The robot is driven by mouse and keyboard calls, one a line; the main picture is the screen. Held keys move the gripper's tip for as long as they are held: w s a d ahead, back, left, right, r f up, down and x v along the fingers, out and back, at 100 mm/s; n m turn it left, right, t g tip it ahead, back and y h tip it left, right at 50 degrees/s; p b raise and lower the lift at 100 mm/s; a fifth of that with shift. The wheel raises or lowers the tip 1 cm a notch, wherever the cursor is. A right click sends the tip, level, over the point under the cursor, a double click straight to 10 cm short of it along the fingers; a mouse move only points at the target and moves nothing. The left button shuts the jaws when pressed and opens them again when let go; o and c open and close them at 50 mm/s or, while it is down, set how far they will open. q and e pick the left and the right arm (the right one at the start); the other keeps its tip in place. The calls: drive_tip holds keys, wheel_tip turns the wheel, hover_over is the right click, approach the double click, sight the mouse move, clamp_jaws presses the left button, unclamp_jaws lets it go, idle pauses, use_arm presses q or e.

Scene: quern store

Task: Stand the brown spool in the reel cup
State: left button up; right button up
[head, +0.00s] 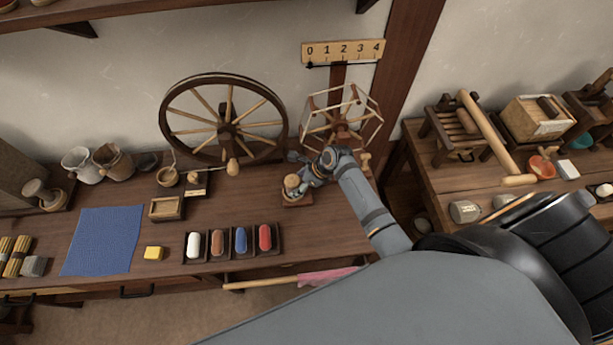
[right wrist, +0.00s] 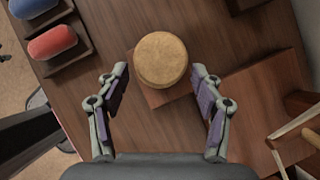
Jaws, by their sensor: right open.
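The brown spool (head: 217,243) lies in one compartment of a dark rack (head: 232,256), between a white spool (head: 194,245) and a blue spool (head: 241,240). A red spool (head: 265,237) lies at the right end; it also shows in the right wrist view (right wrist: 53,42). A round wooden piece with a flat tan top (head: 292,184) stands on a square base; its top fills the space ahead of the jaws in the right wrist view (right wrist: 161,60). I cannot tell whether it is the reel cup or its lid. My right gripper (head: 306,171) is open, fingers either side of that top.
A spinning wheel (head: 225,115) and a reel winder (head: 340,120) stand behind. A pink-ended stick (head: 300,278) is at the front edge. A second table stands right.

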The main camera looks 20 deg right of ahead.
drive_tip(key=v, duration=0.9)
